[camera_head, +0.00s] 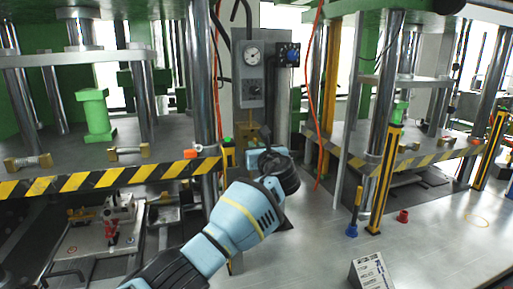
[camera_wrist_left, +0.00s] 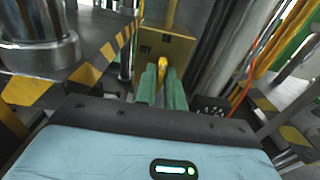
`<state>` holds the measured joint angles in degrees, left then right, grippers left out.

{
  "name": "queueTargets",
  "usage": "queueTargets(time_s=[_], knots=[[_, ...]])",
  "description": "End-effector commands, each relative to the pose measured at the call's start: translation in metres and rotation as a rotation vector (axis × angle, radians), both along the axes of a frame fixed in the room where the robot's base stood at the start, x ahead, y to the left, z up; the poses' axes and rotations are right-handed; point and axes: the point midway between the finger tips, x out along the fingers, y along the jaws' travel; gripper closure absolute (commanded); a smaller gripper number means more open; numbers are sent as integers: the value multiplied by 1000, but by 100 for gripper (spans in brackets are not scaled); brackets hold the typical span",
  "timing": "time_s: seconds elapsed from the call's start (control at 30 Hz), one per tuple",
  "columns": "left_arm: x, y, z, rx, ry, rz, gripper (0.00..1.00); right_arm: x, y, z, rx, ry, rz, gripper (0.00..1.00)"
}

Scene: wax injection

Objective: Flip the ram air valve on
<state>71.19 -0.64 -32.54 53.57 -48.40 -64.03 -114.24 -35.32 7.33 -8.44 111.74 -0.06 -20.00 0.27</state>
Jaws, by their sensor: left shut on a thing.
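The ram air valve shows in the left wrist view as a brass-coloured box (camera_wrist_left: 177,46) with a small yellow lever (camera_wrist_left: 161,68) on its front. A yellow pipe rises from the top of the box. My left gripper (camera_wrist_left: 162,88) has its two green fingers on either side of the yellow lever, shut on it. In the head view the brass box (camera_head: 254,131) sits below the grey gauge panel, partly hidden behind my left wrist. My right gripper is in neither view.
A grey panel with a gauge (camera_head: 252,56) stands above the valve. Presses with steel columns (camera_head: 203,75) flank it. A black-and-yellow striped edge (camera_head: 110,178) runs along the left press table.

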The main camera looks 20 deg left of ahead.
Motion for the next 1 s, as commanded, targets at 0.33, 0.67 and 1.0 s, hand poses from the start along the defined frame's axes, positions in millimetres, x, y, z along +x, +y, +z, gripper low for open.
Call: queueTargets(time_s=[0.33, 0.67, 1.0], knots=[[0, 0, -1, -1, 2, 0, 70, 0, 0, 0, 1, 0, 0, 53], [-5, -4, -1, -2, 0, 0, 70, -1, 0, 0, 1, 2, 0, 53], [-39, -27, -1, -1, 0, -3, 70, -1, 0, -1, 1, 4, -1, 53]])
